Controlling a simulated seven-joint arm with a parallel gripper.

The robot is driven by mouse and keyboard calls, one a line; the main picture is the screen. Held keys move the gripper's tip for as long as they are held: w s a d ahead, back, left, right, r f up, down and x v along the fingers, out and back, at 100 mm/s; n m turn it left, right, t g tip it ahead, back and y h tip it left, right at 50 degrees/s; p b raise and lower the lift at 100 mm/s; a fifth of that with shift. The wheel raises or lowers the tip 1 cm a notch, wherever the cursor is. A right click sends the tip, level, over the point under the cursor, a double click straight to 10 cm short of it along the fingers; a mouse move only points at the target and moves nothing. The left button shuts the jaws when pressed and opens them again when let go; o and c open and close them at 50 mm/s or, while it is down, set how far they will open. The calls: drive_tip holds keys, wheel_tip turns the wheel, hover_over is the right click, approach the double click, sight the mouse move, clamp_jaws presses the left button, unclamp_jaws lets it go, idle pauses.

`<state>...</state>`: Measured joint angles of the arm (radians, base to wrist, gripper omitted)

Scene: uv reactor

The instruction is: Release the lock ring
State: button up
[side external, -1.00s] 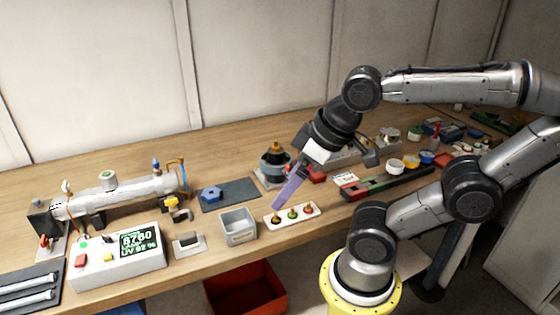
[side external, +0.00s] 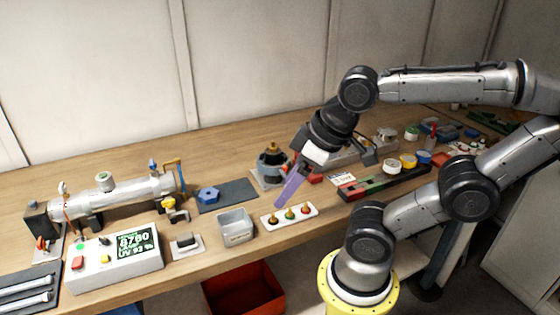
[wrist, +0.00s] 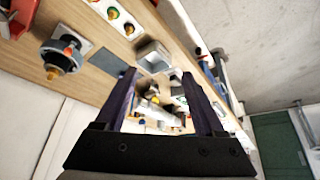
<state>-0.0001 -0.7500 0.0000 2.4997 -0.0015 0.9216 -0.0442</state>
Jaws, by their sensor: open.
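The metal UV reactor tube (side external: 120,195) lies along the left of the bench, with fittings at both ends. A yellow and dark fitting (side external: 168,203) sits near its right end. A blue hexagonal ring-shaped piece (side external: 208,194) lies on a dark mat. I cannot tell for certain which part is the lock ring. My gripper (side external: 280,202) is above the bench near the button strip, its purple fingers pointing down and left. In the wrist view my gripper (wrist: 159,76) is open, its fingers apart with nothing held; the reactor area shows blurred beyond them.
A white control box (side external: 115,263) with a green display stands front left. A round grey device (side external: 272,160) stands behind the gripper. A red bin (side external: 243,290) is below the bench.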

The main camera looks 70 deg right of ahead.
drive_tip(key=r+n, duration=0.1)
drive_tip(key=d+r+n+g, duration=0.1)
drive_tip(key=d+r+g, duration=0.1)
drive_tip(key=r, duration=0.1)
drive_tip(key=shift+w+n+h, duration=0.1)
drive_tip(key=shift+n+h, duration=0.3)
drive_tip(key=c, duration=0.3)
drive_tip(key=w+d+r+n+g+h, duration=0.1)
drive_tip(key=w+d+r+n+g, duration=0.1)
drive_tip(key=w+d+r+g, duration=0.25)
drive_tip(key=m+g, duration=0.1)
drive_tip(key=g, duration=0.2)
hover_over(285, 166)
drive_tip(key=w+a, duration=0.2)
drive_tip(key=w, duration=0.3)
wheel_tip(285, 166, down, 4)
drive_tip(key=x, duration=1.3)
drive_tip(key=shift+f, duration=0.1)
clamp_jaws()
